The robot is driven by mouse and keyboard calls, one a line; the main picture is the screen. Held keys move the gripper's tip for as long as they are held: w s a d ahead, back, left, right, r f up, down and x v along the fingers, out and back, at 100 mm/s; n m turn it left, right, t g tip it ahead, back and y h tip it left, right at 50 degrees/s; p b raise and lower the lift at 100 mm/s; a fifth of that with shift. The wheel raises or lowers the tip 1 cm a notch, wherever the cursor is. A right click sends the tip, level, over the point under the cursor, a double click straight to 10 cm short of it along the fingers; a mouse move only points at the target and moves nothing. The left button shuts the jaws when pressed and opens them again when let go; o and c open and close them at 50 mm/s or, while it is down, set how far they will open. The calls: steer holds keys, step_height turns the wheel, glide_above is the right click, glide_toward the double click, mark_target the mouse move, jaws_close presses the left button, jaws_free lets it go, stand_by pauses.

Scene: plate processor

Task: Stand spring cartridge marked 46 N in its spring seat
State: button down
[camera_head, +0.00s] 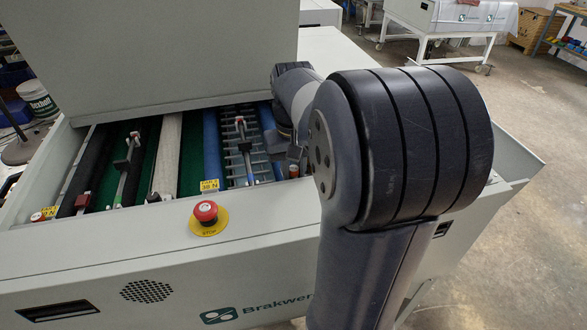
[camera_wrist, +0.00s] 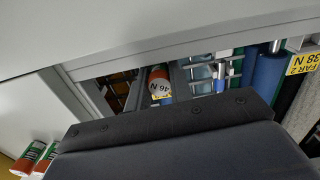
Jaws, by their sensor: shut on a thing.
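The spring cartridge marked 46 N (camera_wrist: 159,86) shows in the wrist view, with a white band, a yellow label and an orange-red end. It is between the dark jaws of my gripper (camera_wrist: 157,80), which are shut on it, over the machine's open bay. In the head view my gripper (camera_head: 292,155) is at the right end of the bay, and a small orange part of the cartridge (camera_head: 279,172) shows beside it. The spring seat is hidden behind my arm and gripper; whether the cartridge touches it I cannot tell.
The open bay holds blue and green rollers (camera_head: 212,145) and bars. Yellow labels stand on its front edge, one by the red stop button (camera_head: 206,211). A raised cover (camera_head: 150,50) stands behind. Two more cartridges (camera_wrist: 30,158) lie at the wrist view's lower left.

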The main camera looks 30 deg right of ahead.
steer(key=shift+f, duration=0.15)
steer(key=c, duration=1.2)
jaws_free()
step_height(320, 180, up, 11)
steer(key=shift+f, duration=0.1)
step_height(320, 180, down, 10)
steer(key=shift+p, duration=0.3)
